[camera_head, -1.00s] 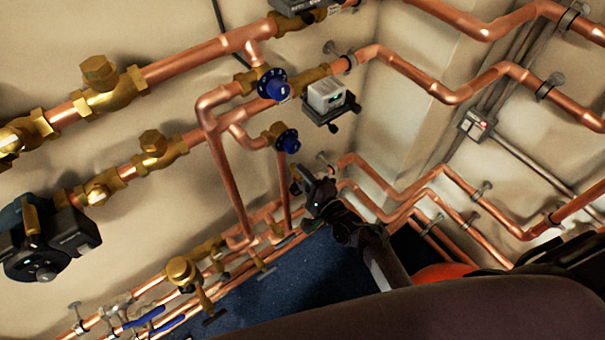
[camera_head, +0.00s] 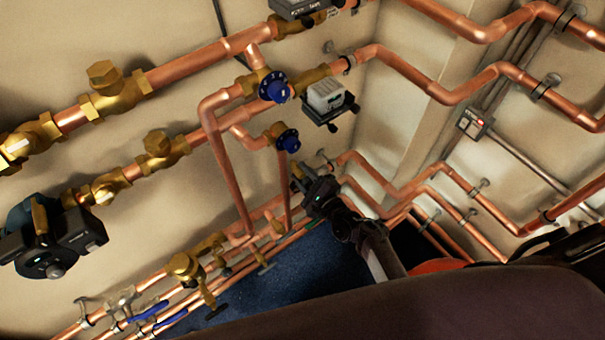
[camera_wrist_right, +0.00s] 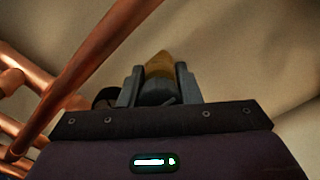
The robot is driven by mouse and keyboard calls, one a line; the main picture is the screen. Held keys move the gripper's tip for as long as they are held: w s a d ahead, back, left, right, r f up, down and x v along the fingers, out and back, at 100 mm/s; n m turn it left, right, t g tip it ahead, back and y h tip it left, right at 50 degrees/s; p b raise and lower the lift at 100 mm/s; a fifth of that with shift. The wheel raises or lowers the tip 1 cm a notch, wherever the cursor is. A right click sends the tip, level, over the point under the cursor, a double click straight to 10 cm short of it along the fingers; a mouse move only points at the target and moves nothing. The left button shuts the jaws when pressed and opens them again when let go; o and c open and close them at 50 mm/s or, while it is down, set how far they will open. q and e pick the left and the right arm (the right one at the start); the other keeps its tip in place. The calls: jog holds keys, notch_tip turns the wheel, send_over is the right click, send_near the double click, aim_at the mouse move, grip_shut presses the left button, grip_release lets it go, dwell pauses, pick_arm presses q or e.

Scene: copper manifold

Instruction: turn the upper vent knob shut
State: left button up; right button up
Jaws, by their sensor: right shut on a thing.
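An upper blue knob (camera_head: 273,87) and a lower blue knob (camera_head: 287,140) sit on brass fittings on copper pipes in the head view. My right gripper (camera_head: 298,172) is just below the lower blue knob and apart from the upper one. In the right wrist view, its fingers (camera_wrist_right: 159,88) are shut on a small dark knob-like piece (camera_wrist_right: 157,92), with a brass part (camera_wrist_right: 160,66) just beyond it. The gripper hides that piece in the head view, and I cannot tell which knob it is. My left gripper is not in view.
A white-topped box (camera_head: 327,97) sits on the pipe right of the upper blue knob. A dark pump (camera_head: 50,243) is at the left. Copper pipes (camera_head: 470,195) run close by on the right, and a copper pipe (camera_wrist_right: 90,70) passes left of the fingers.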

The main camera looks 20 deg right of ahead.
aim_at(310, 184)
jog(key=o, duration=1)
jog(key=shift+c, duration=0.2)
jog(key=v, duration=0.8)
